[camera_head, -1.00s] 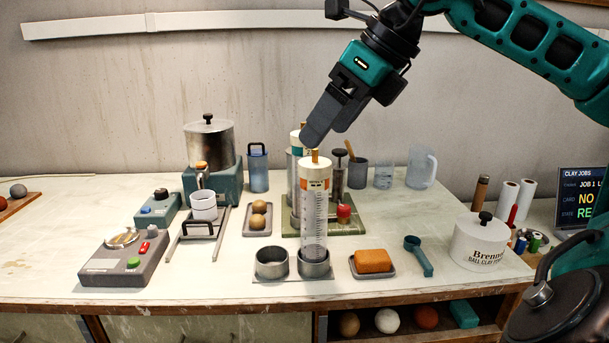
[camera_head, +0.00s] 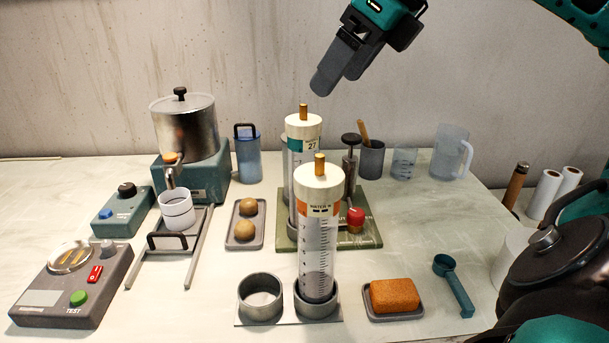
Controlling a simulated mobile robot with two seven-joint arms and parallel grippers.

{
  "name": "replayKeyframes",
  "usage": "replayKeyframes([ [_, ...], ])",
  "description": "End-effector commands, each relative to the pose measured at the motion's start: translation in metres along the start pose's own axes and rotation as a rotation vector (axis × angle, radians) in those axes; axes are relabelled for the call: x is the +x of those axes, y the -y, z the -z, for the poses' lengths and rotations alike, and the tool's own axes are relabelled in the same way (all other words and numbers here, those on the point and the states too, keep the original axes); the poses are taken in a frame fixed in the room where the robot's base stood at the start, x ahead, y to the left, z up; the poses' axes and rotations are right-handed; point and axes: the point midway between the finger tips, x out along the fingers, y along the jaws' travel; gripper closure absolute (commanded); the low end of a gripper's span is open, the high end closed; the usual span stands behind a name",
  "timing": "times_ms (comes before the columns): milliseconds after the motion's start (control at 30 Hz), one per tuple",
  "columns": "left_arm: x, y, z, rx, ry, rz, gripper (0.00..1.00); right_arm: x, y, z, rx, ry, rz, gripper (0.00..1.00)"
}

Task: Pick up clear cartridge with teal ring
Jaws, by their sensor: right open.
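The clear cartridge with a teal ring (camera_head: 294,145) stands upright at the back, with a white cap and a brass-coloured stub on top. Its lower part is mostly hidden behind a second clear cartridge with an orange ring (camera_head: 318,240), which stands upright in the right cup of a two-cup metal holder (camera_head: 260,298). My right gripper (camera_head: 325,82) is open and empty, above and slightly right of the teal-ring cartridge's cap, apart from it. My left gripper is not in view.
An orange sponge (camera_head: 394,295) sits on a tray in front. A metal pot (camera_head: 185,128) on a teal stand is left. Jugs stand behind. The holder's left cup is empty.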

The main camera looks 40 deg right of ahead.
Motion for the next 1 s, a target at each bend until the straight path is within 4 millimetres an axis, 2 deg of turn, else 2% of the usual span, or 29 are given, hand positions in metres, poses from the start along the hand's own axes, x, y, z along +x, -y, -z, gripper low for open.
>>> replayKeyframes([
  [300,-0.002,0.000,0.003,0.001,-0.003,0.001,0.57,0.055,-0.001,0.001,0.000,-0.007,-0.003,0.11],
  [400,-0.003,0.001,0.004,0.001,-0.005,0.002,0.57,0.066,-0.001,0.000,0.001,-0.005,-0.002,0.11],
  [733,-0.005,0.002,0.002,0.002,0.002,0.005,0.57,0.083,-0.001,-0.001,0.000,-0.005,-0.002,0.11],
  [1000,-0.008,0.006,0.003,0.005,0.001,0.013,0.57,0.109,-0.002,-0.003,0.001,-0.006,-0.002,0.11],
])
